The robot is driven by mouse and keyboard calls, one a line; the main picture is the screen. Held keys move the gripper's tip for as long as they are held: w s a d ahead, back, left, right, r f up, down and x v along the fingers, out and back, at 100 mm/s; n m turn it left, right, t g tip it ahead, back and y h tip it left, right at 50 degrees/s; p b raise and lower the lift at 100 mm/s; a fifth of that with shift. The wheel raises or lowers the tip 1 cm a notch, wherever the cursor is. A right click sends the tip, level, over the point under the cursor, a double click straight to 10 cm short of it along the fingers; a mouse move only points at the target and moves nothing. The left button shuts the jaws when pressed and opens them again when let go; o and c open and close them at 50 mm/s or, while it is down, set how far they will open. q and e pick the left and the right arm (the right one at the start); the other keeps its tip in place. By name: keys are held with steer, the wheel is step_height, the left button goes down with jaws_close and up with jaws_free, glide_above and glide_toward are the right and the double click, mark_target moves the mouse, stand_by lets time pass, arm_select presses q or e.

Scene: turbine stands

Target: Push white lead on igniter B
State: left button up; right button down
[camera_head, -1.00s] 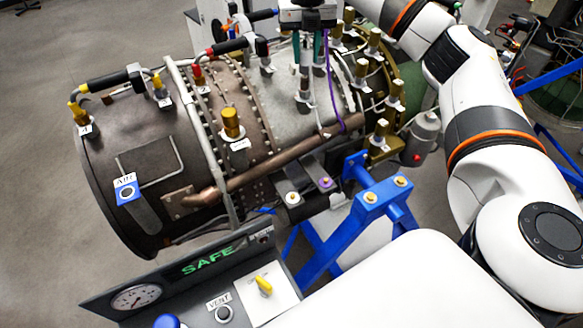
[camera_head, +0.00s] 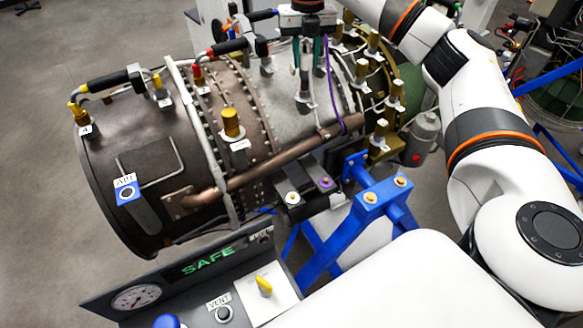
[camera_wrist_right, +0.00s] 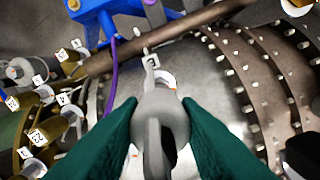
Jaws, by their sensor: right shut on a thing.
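My right gripper (camera_head: 305,72) reaches down over the grey middle of the turbine casing (camera_head: 275,85). Its two teal fingers are shut on a grey lead connector, the white lead (camera_wrist_right: 160,108), seen between them in the right wrist view. A pale ring shows at the far side of the connector, by a small white tag (camera_wrist_right: 152,62) whose letter I cannot read surely. Igniter B is mostly hidden under the connector, so I cannot tell how far the two are joined. A purple lead (camera_head: 333,92) hangs beside the right finger. My left gripper is not in view.
A gold-topped fitting (camera_head: 232,124) stands left of the gripper, and several gold fittings (camera_head: 374,42) ring the right end. A copper pipe (camera_head: 275,165) crosses in front. A blue stand (camera_head: 372,200) and a SAFE panel (camera_head: 207,262) are nearer.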

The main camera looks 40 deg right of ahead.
mark_target(306, 52)
stand_by(0.4)
steer(key=c, duration=1)
jaws_free()
steer(key=shift+o, duration=0.8)
step_height(306, 52, up, 3)
steer(key=shift+f+p, duration=0.2)
steer(key=shift+p, duration=0.95)
steer(key=shift+r, duration=2.2)
steer(key=shift+f, duration=0.1)
